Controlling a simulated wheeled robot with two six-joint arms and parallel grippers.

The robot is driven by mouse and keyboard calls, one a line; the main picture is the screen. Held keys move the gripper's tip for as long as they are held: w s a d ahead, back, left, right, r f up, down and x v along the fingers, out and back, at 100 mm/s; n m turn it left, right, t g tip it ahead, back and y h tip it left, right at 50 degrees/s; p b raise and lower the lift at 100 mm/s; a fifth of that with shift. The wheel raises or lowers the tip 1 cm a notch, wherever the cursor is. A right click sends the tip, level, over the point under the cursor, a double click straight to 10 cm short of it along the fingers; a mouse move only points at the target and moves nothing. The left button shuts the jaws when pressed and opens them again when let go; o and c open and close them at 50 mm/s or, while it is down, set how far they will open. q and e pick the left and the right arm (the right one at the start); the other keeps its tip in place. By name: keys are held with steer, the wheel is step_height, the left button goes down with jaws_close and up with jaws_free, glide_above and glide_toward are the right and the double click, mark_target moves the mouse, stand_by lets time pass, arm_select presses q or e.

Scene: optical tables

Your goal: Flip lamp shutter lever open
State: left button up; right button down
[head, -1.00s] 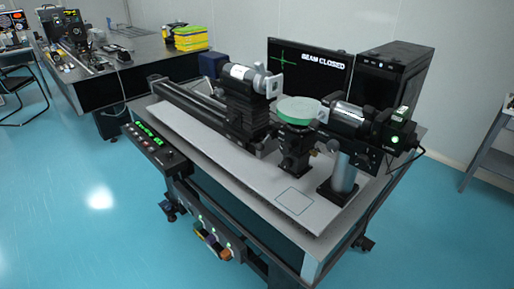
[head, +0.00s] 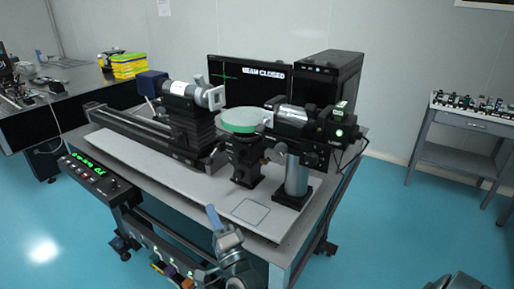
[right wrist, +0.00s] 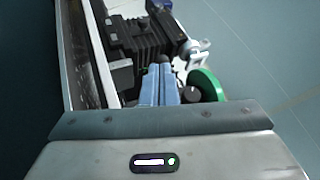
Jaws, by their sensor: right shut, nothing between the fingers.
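The lamp (head: 290,122) is a black and silver cylinder on a post at the right of the optical table. Its rear housing (head: 335,128) shows a lit green light. I cannot make out the shutter lever clearly at this size. The monitor (head: 240,88) behind reads "BEAM CLOSED".
A green-rimmed disc (head: 240,121) on a mount stands left of the lamp. A silver-fronted cylinder (head: 190,93) sits on a black rail (head: 130,132). A control box (head: 95,178) hangs at the near left edge. The white board (head: 215,192) is bare around a marked square.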

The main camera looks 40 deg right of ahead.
arm_select(q)
steer(key=shift+w+d+f, duration=0.2)
steer(key=shift+w, duration=0.35)
arm_select(e)
steer(key=s+d+r+m+g+h, duration=0.1)
steer(key=d+r+m+g+h, duration=0.1)
steer(key=m+h, duration=0.5)
steer(key=s+d+r+m+g+h, duration=0.1)
steer(key=r+m+g+h, duration=0.3)
steer(key=m, duration=0.9)
steer(key=s+d+r+m+g+h, duration=0.1)
steer(key=d+r+m+g+h, duration=0.2)
steer(key=m+g+h, duration=0.4)
steer(key=d+m+h, duration=0.1)
steer(key=m+h, duration=0.3)
steer(key=shift+r+h, duration=0.2)
steer(key=shift+h, duration=0.1)
arm_select(q)
steer(key=shift+s, duration=0.1)
